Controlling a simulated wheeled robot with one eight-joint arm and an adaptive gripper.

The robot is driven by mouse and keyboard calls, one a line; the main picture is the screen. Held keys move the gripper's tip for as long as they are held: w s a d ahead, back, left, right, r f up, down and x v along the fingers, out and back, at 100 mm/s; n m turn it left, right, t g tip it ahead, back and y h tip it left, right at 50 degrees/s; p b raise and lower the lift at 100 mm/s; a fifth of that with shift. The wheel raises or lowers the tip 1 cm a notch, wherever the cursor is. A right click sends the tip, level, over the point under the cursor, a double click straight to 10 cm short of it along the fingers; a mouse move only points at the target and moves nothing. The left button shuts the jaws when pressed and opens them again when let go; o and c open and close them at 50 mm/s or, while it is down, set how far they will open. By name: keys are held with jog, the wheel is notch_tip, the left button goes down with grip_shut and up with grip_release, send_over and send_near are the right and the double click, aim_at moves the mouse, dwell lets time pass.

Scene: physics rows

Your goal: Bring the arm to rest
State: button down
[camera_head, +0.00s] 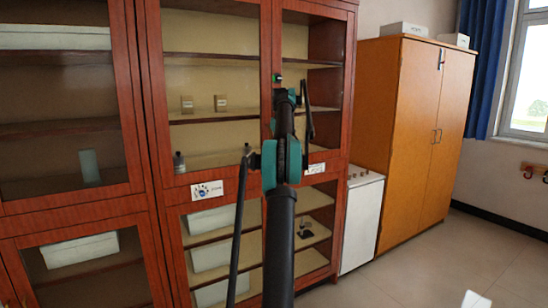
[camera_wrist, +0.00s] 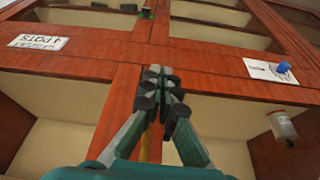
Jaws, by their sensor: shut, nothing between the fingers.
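My gripper (camera_wrist: 161,78) shows in the wrist view with its two dark-tipped, teal-and-grey fingers together and nothing between them. Behind the fingers is the reddish-brown wooden frame of a cabinet. Whether the fingertips touch the wood cannot be told. In the camera_head view my arm reaches up from the bottom centre, stretched out in front of the glazed wooden cabinet (camera_head: 148,100). The far end of the arm is small there, and the fingertips are hard to make out.
Small boxes (camera_head: 187,104) and bottles stand on the cabinet shelves. A white label (camera_wrist: 37,42) and a small jar (camera_wrist: 283,125) show in the wrist view. A white low unit (camera_head: 361,222) and orange wardrobe (camera_head: 415,140) stand to the right. The floor (camera_head: 420,265) at right is mostly clear.

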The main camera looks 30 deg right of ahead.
jog(key=shift+v, duration=2.1)
jog(key=a+f, duration=0.4)
jog(key=a, duration=0.8)
jog(key=s+a+f, duration=0.5)
jog(key=s+a, duration=0.1)
jog(key=a, duration=0.2)
jog(key=s+a+f, duration=0.6)
jog(key=a, duration=0.2)
jog(key=s+a+f, duration=0.5)
jog(key=s+f, duration=0.2)
jog(key=s, duration=0.4)
jog(key=s+a+f, duration=0.5)
jog(key=s+f, duration=0.3)
jog(key=s, duration=0.2)
jog(key=s+a+f+n, duration=0.1)
jog(key=s+a+f, duration=0.4)
jog(key=s, duration=0.6)
notch_tip(320, 180, down, 3)
jog(key=shift+s+r, duration=0.25)
jog(key=shift+s, duration=0.05)
